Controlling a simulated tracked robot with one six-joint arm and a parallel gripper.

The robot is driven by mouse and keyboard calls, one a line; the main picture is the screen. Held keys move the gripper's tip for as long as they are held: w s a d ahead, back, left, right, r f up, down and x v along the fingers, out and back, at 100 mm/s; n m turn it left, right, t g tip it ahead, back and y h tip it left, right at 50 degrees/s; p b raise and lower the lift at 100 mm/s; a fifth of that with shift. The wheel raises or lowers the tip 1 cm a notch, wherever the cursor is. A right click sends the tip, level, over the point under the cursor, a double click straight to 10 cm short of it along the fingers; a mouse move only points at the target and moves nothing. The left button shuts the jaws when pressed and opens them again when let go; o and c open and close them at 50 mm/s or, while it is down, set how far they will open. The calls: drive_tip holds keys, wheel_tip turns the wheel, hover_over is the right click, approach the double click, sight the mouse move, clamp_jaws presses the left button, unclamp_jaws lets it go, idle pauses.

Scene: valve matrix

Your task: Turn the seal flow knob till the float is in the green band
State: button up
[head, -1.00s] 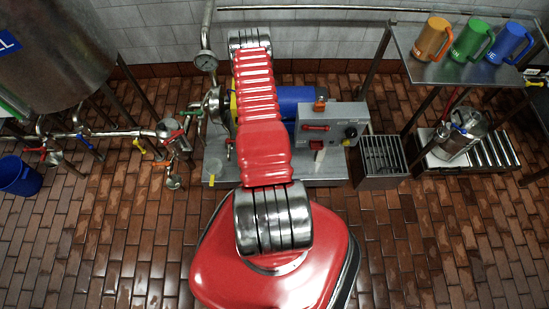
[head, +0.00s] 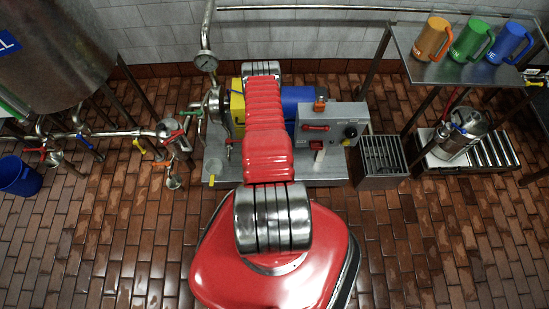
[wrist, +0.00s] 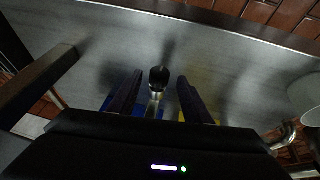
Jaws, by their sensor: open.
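A round black knob (wrist: 159,77) on a shiny metal stem shows in the wrist view, in front of a grey metal plate. I cannot tell from its look alone whether it is the seal flow knob. My gripper (wrist: 157,84) is open, its two dark fingers on either side of the knob with gaps to both. In the head view my gripper is hidden behind my red arm. The float and the green band cannot be made out in either view.
A yellow guard (head: 237,108) and blue motor (head: 300,102) stand by my arm on the pump skid. To their right is a grey control box (head: 334,118). A pressure gauge (head: 205,63) stands at left. Pipework with coloured handles lies farther left. The front floor is clear.

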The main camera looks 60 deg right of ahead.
drive_tip(key=shift+d+f, duration=0.3)
drive_tip(key=shift+f, duration=0.35)
drive_tip(key=shift+c, duration=0.7)
drive_tip(key=shift+w, duration=0.15)
drive_tip(key=c, duration=0.9)
